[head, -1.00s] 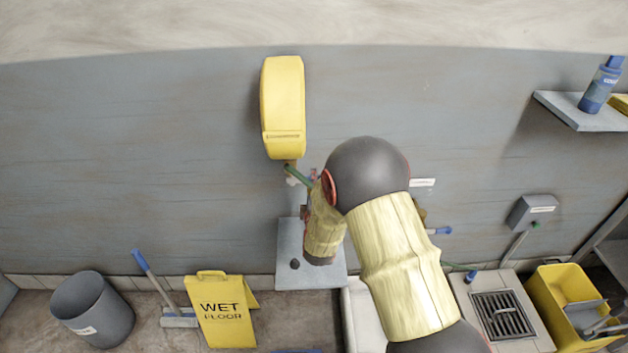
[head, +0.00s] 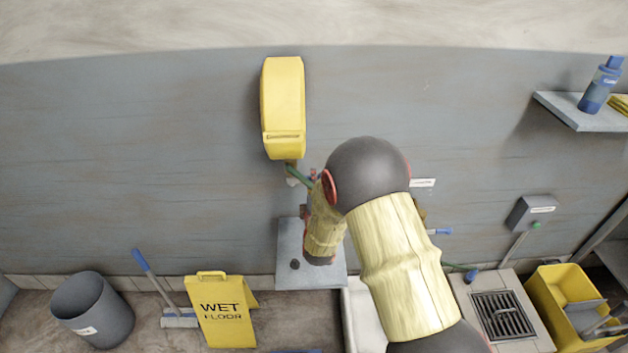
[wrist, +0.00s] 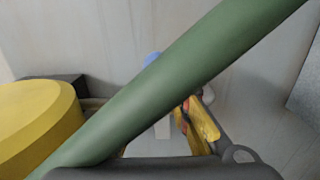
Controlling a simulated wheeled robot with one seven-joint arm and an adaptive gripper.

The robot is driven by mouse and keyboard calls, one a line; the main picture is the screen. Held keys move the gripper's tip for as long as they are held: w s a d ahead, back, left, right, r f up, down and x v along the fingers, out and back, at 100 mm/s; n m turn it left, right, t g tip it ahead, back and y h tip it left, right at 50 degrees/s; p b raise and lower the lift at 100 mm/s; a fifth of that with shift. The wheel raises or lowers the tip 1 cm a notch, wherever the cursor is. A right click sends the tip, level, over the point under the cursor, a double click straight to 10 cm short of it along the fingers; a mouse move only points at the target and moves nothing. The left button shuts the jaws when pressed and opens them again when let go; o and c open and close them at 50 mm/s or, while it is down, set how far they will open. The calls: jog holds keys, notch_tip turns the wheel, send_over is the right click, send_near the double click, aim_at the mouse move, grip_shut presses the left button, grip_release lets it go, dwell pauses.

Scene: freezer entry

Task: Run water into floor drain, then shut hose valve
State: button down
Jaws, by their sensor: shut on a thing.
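A yellow hose reel (head: 283,105) hangs on the grey wall. A green hose (head: 299,176) runs from its lower end to behind my arm. My gripper (head: 313,177) is mostly hidden there by my arm. In the wrist view the green hose (wrist: 165,85) crosses large and diagonally in front of the dark gripper body, and my gripper is shut on it. A blue lever (head: 441,231), perhaps the valve handle, sticks out right of my arm. The floor drain (head: 504,315) has a dark grate. A short green piece with a blue end (head: 471,276) lies beside it. No water shows.
A wet floor sign (head: 223,312), a broom (head: 155,285) and a grey bin (head: 93,310) stand at the lower left. A yellow bucket (head: 560,300) is right of the drain. A wall shelf (head: 580,115) holds a blue bottle (head: 602,85).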

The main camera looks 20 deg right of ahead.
jog(key=shift+r+n+p, duration=0.55)
jog(key=shift+r+n, duration=0.1)
jog(key=shift+n, duration=0.35)
jog(key=n, duration=0.1)
jog(key=r+n+p, duration=0.1)
jog(key=shift+a+r+n, duration=0.2)
jog(key=shift+a+n, duration=0.1)
jog(key=shift+w+a+r+n+p, duration=0.1)
jog(key=shift+a+r+n+p, duration=0.1)
jog(key=shift+r+n+p, duration=0.35)
jog(key=shift+w+a+r+n+p, duration=0.1)
jog(key=shift+a+n+p, duration=0.15)
jog(key=shift+n, duration=0.55)
jog(key=shift+w+a+r+n+p, duration=0.1)
jog(key=shift+a+r+n+p, duration=0.1)
jog(key=shift+r+n+p, duration=0.35)
jog(key=shift+f, duration=0.15)
jog(key=c, duration=1.6)
grip_release()
jog(key=shift+w, duration=0.1)
jog(key=shift+o, duration=0.2)
jog(key=v, duration=1.2)
